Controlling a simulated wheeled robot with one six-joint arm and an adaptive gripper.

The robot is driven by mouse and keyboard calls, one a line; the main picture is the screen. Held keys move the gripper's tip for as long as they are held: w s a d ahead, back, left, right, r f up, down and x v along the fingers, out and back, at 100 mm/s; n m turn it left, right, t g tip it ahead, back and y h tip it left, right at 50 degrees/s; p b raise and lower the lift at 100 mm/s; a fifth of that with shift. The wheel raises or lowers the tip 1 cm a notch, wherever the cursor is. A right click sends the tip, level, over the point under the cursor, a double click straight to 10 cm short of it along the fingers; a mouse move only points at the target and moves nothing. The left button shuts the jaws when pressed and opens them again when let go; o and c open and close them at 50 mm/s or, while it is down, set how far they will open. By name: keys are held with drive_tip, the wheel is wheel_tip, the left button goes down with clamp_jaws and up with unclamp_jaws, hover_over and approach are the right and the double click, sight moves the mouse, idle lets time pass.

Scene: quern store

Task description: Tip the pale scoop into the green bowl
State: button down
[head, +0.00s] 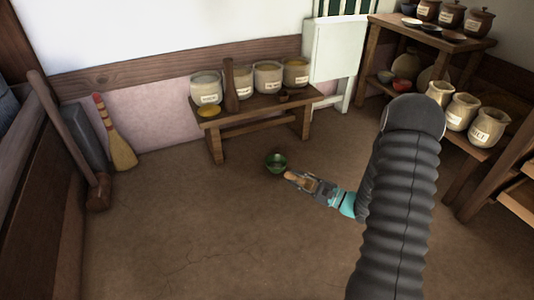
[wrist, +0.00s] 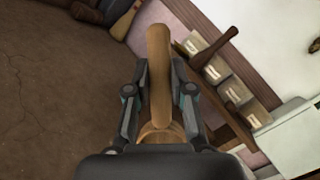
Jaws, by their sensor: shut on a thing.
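The pale scoop (wrist: 158,60) is tan and wooden, and my gripper (wrist: 160,85) is shut on it between both fingers. In the wrist view its long part points up the picture, and a rounded tan part (wrist: 158,134) shows close to the palm. In the head view the scoop (head: 294,176) shows as a small tan shape at the tip of my gripper (head: 303,180). The green bowl (head: 276,163) appears to stand upright on the floor, just left of and beyond the scoop. The bowl is not seen in the wrist view. The scoop's contents cannot be made out.
Shelves (head: 480,150) with pots stand right. A broom (head: 118,145) and a long-handled mallet (head: 98,192) lean left. The floor (head: 200,230) in front is clear.

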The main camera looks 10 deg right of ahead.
sight(298, 179)
drive_tip(key=shift+d+r+p, duration=0.1)
drive_tip(key=shift+r+p, duration=2.1)
drive_tip(key=shift+r, duration=1.75)
drive_tip(key=shift+f, duration=0.2)
